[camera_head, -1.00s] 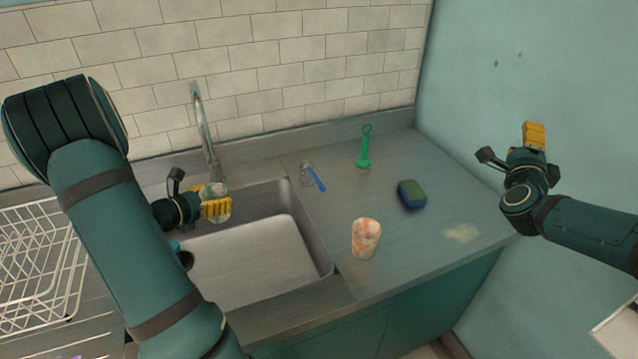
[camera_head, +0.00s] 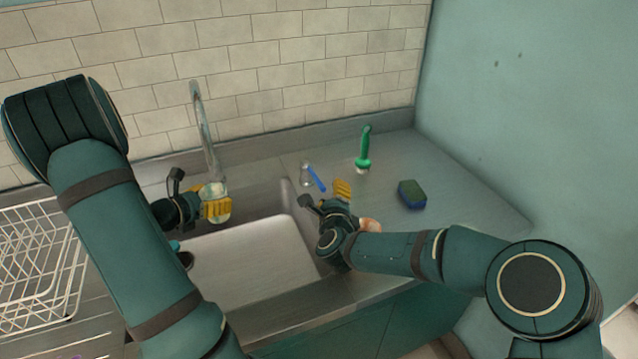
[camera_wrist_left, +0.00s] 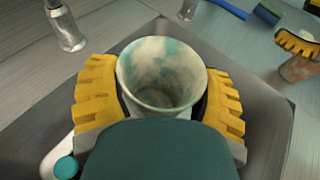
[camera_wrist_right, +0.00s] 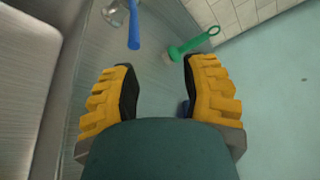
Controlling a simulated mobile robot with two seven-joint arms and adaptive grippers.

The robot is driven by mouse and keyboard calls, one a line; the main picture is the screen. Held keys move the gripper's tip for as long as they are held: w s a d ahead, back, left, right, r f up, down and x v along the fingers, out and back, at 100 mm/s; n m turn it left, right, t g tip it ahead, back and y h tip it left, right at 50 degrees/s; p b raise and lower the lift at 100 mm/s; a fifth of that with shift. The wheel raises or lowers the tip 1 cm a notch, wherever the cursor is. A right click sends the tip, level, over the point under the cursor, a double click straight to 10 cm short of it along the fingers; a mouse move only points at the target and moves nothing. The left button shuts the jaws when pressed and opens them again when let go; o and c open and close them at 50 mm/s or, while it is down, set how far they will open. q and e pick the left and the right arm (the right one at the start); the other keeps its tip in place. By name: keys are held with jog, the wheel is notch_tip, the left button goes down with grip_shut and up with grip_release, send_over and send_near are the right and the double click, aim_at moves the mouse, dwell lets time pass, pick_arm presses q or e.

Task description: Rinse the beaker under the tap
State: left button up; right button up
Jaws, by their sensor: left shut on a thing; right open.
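The beaker (camera_head: 217,207) is pale with blotchy greenish stains inside and out. My left gripper (camera_head: 208,202) is shut around it and holds it upright over the back of the sink. The left wrist view shows its open mouth and stained inside (camera_wrist_left: 162,75). The tap (camera_head: 203,125) rises just behind the beaker; I cannot tell where its outlet sits relative to the mouth. No water is visible. The blue tap lever (camera_head: 317,178) stands on a metal base right of the tap. My right gripper (camera_head: 325,195) is open and empty, in front of the lever, apart from it.
An orange-and-white cup (camera_head: 371,225) is partly hidden behind my right gripper. A green brush (camera_head: 364,150) and a green-blue sponge (camera_head: 412,194) are on the right counter. A white wire rack (camera_head: 38,265) is at left. The sink basin (camera_head: 250,260) has open room.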

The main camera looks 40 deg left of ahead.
aim_at(320, 186)
jog(key=shift+s+a+f+g, duration=0.2)
jog(key=shift+s+a+f, duration=0.2)
jog(key=shift+s+f, duration=0.2)
jog(key=shift+s+a+f+g, duration=0.2)
jog(key=shift+s+a+f, duration=0.2)
jog(key=shift+s, duration=0.2)
jog(key=shift+x, duration=5.85)
jog(key=shift+c, duration=0.3)
